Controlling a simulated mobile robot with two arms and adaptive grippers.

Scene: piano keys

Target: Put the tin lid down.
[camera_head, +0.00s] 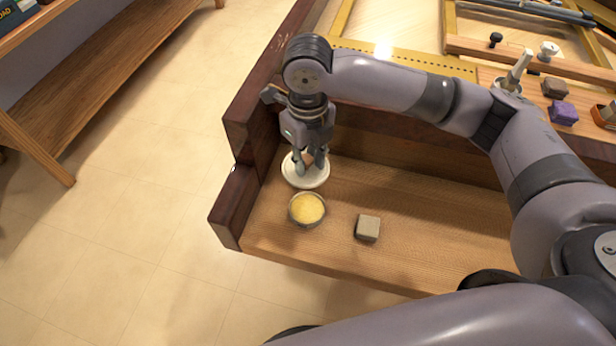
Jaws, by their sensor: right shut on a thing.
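The tin lid (303,181) is a round white disc with a small brownish knob at its middle. My right gripper (310,162) points down over the lid, shut on its knob, and its fingers hide part of the lid. The lid is low over the wooden keybed, near its left end; I cannot tell whether it touches the wood. The open round tin (307,209), with yellow stuff inside, stands just in front of the lid. My left gripper is not in view.
A small grey block (368,227) sits on the keybed (430,230) right of the tin. A dark wooden cheek (236,205) bounds the left end, and a raised wall runs behind. The keybed right of the block is clear. Small tools and blocks, including a purple block (563,112), lie at the back right.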

